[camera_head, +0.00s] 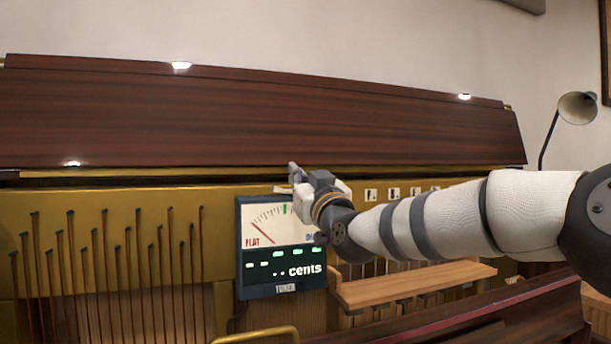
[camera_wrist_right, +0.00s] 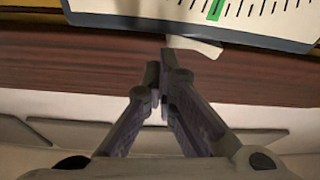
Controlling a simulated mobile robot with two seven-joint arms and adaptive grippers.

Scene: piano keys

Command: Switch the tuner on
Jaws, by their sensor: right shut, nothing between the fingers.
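The tuner (camera_head: 282,291) is a dark box on the gold piano frame, with a white dial, a red needle leaning toward FLAT and a display reading "cents". Its dial edge shows at the top of the right wrist view (camera_wrist_right: 285,12). A pale tab (camera_wrist_right: 207,47) sticks out from the tuner's top edge there. My right gripper (camera_head: 294,172) is at the tuner's top edge and hides its upper right part. It is shut and empty, its fingertips (camera_wrist_right: 163,55) beside the pale tab; I cannot tell if they touch it. My left gripper is not in view.
A long dark red wooden panel (camera_head: 250,115) runs behind and above the tuner. Rows of tuning pins and strings (camera_head: 100,255) lie left of it. A wooden shelf (camera_head: 420,283) is below my right arm. A lamp (camera_head: 577,107) stands at far right.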

